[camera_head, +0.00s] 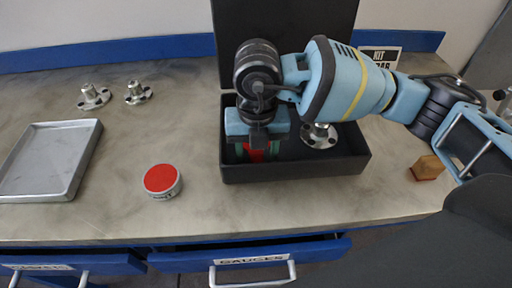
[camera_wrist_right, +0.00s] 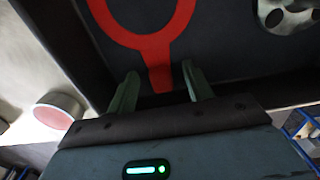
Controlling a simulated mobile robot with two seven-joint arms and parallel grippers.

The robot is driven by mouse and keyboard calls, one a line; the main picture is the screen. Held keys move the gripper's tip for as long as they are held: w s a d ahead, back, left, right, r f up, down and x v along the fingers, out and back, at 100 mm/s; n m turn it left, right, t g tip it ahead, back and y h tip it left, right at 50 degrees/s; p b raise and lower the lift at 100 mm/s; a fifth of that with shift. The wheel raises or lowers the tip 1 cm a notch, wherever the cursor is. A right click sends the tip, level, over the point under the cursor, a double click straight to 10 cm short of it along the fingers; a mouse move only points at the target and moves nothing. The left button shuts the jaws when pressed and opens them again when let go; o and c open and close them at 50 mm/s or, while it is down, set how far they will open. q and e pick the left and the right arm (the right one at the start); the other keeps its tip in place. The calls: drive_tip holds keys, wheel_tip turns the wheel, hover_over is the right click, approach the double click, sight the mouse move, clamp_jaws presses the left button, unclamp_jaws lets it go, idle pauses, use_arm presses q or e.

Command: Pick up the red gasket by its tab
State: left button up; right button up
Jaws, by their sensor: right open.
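The red gasket (camera_wrist_right: 171,45) is a flat ring with a straight tab (camera_wrist_right: 161,77), lying in the black case (camera_head: 296,174). In the head view only a small red part (camera_head: 256,154) of it shows beneath my right gripper (camera_head: 257,150). In the right wrist view, the fingers of my right gripper (camera_wrist_right: 158,88) are apart, one on each side of the tab. There is space between the tab and both fingers. Whether the fingertips are at the tab's height, I cannot tell. My left gripper is not in view.
A flanged metal part (camera_head: 319,135) sits in the case, right of the gripper. The case's walls and raised lid (camera_head: 285,25) stand close. A red-topped round tin (camera_head: 162,180), a grey tray (camera_head: 50,160), two small flanged fittings (camera_head: 93,97) and a wooden block (camera_head: 427,168) are on the counter.

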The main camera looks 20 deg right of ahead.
drive_tip(key=shift+f, duration=0.1)
drive_tip(key=c, duration=0.9)
drive_tip(key=shift+c, duration=0.2)
wheel_tip(320, 180, up, 10)
